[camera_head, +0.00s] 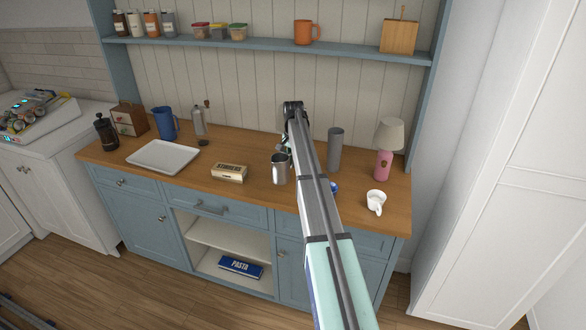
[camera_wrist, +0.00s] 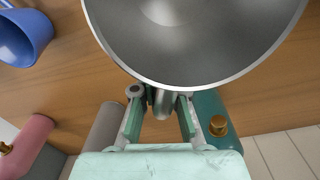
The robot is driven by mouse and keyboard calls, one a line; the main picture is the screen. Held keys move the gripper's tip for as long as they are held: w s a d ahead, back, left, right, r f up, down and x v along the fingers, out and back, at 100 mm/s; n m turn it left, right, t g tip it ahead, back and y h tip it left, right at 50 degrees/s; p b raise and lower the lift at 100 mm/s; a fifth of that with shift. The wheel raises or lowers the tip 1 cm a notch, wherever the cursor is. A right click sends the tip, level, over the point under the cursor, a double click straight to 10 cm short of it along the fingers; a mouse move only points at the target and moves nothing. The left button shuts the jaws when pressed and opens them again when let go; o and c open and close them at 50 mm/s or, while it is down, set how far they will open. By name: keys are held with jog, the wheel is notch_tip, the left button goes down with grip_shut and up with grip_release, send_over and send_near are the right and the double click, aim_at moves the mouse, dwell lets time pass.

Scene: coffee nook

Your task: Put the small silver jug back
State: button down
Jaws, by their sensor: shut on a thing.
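The small silver jug (camera_head: 280,169) shows in the head view over the wooden counter, just left of my arm. In the wrist view its round, open metal body (camera_wrist: 195,40) fills the top, and it looks empty inside. My gripper (camera_wrist: 160,105) is shut on the narrow part of the jug that sticks out between the two fingers, which looks like its handle. My arm hides most of the gripper in the head view. I cannot tell whether the jug's base touches the counter.
Close by stand a grey cylinder (camera_head: 335,148), a pink lamp (camera_head: 383,165), a white mug (camera_head: 376,201), a blue cup (camera_wrist: 24,35) and a teal object with a brass knob (camera_wrist: 215,108). A box (camera_head: 229,173) and white tray (camera_head: 163,156) lie left. A shelf (camera_head: 260,47) spans above.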

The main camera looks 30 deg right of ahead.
jog(key=shift+f+p, duration=0.6)
jog(key=shift+f, duration=1.5)
jog(key=shift+f, duration=0.15)
jog(key=c, duration=1.2)
grip_release()
notch_tip(320, 180, up, 12)
jog(key=b, duration=0.3)
